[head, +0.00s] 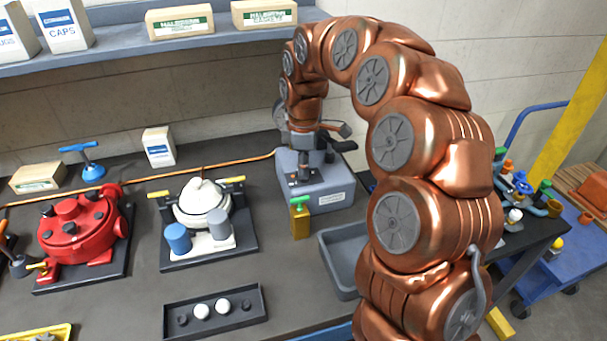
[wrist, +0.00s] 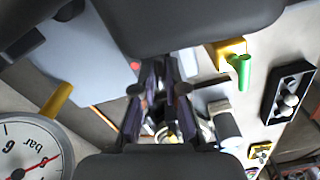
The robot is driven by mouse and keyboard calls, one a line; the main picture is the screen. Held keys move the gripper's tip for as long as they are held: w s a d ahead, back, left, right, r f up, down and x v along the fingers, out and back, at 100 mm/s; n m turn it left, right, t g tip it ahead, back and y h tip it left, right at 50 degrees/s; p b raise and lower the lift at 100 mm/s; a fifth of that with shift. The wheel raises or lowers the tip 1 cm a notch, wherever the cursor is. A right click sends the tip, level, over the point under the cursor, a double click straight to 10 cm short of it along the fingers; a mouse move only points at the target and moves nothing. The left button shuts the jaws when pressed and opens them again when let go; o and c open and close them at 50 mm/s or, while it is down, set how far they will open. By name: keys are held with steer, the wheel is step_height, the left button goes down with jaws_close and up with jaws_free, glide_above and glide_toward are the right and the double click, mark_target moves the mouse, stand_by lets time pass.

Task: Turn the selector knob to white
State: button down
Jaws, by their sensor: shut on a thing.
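The grey control box (head: 325,195) stands at the back right of the bench, with a pale label on its front. My gripper (head: 315,162) points down at the top of this box. In the wrist view the dark fingers of my gripper (wrist: 162,98) are close together, shut on a small part at the box. I take it to be the selector knob, which the fingers and arm hide. Its pointer and the white mark cannot be made out.
A yellow block with a green valve (head: 300,215) stands just in front of the box. A grey bin (head: 343,262) is to its right. A white-topped motor (head: 205,203), a red motor (head: 75,230) and a dark tray (head: 178,325) with white balls occupy the bench. A pressure gauge (wrist: 35,150) shows close by.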

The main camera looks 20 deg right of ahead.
steer(key=m+b, duration=0.2)
steer(key=m, duration=0.1)
steer(key=m+b, duration=0.3)
steer(key=shift+w+d+f+m, duration=0.1)
steer(key=shift+w+f+m, duration=0.1)
steer(key=shift+m, duration=0.1)
steer(key=m+b, duration=0.3)
steer(key=m, duration=0.3)
steer(key=shift+d, duration=0.1)
steer(key=m+b, duration=0.1)
steer(key=m, duration=0.4)
steer(key=shift+s+d+r+m, duration=0.1)
steer(key=shift+m, duration=0.3)
steer(key=shift+m+b, duration=0.4)
steer(key=shift+m, duration=2.1)
steer(key=c, duration=1.2)
jaws_free()
steer(key=shift+r, duration=0.1)
